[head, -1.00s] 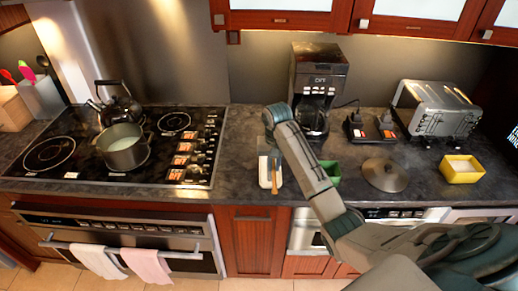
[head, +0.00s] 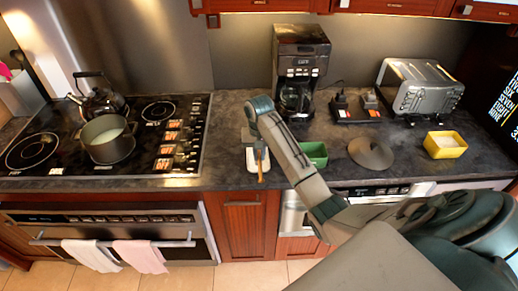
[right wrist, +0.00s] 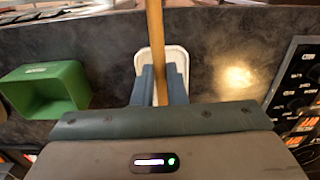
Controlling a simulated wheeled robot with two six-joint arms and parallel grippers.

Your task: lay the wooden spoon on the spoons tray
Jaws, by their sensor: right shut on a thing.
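The wooden spoon (head: 261,170) shows as a thin brown handle in the head view. In the right wrist view its handle (right wrist: 155,40) runs from the top edge down between my fingers. The white spoons tray (head: 251,166) lies on the counter near its front edge, and its rim also shows in the right wrist view (right wrist: 180,56). My right gripper (right wrist: 158,90) is shut on the spoon, in line with the tray. Whether the spoon touches the tray I cannot tell. The spoon's lower end is hidden. My left gripper is not in view.
A green container (head: 314,153) stands just right of the tray. A round lid (head: 371,152) and a yellow box (head: 445,145) lie further right. The coffee maker (head: 299,65) stands behind, and the stove (head: 150,145) with a pot (head: 108,143) is at left.

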